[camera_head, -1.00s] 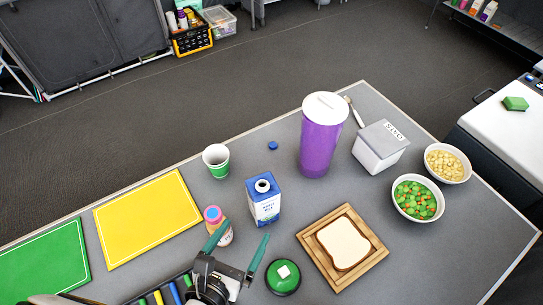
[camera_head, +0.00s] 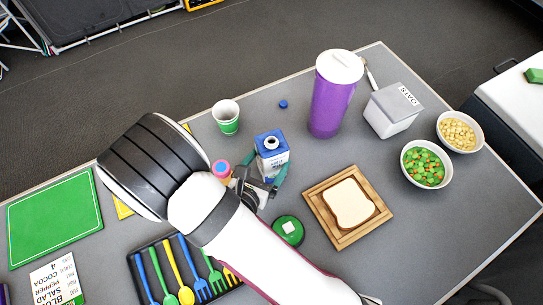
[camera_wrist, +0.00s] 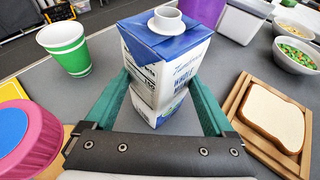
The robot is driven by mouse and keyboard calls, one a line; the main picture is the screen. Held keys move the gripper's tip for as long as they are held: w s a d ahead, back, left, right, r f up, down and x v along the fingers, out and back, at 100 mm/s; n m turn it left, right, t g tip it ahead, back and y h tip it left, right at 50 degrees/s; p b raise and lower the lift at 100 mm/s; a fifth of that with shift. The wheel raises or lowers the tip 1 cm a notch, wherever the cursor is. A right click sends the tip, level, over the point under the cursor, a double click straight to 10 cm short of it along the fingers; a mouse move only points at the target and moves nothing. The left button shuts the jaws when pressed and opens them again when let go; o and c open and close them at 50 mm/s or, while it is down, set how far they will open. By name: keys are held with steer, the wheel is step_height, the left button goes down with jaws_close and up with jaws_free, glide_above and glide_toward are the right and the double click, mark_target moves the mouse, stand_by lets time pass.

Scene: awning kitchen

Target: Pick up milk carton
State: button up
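The milk carton (camera_head: 271,160) is white and blue with a white spout, and stands upright on the grey table. In the wrist view the carton (camera_wrist: 165,60) fills the upper middle, its printed sides facing me. My gripper (camera_head: 262,182) is low at the near side of the carton. Its green fingers (camera_wrist: 160,95) are spread, one along each side of the carton. I cannot tell whether they touch it. The lower near part of the carton is partly hidden by my gripper in the head view.
A pink-lidded jar (camera_head: 221,169) is close left of my gripper, and a green-and-white cup (camera_head: 227,121) stands behind it. A purple tumbler (camera_head: 331,100) stands behind right. A utensil tray (camera_head: 137,287) is in front.

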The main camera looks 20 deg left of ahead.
steer(key=c, duration=0.8)
steer(key=shift+r, duration=0.1)
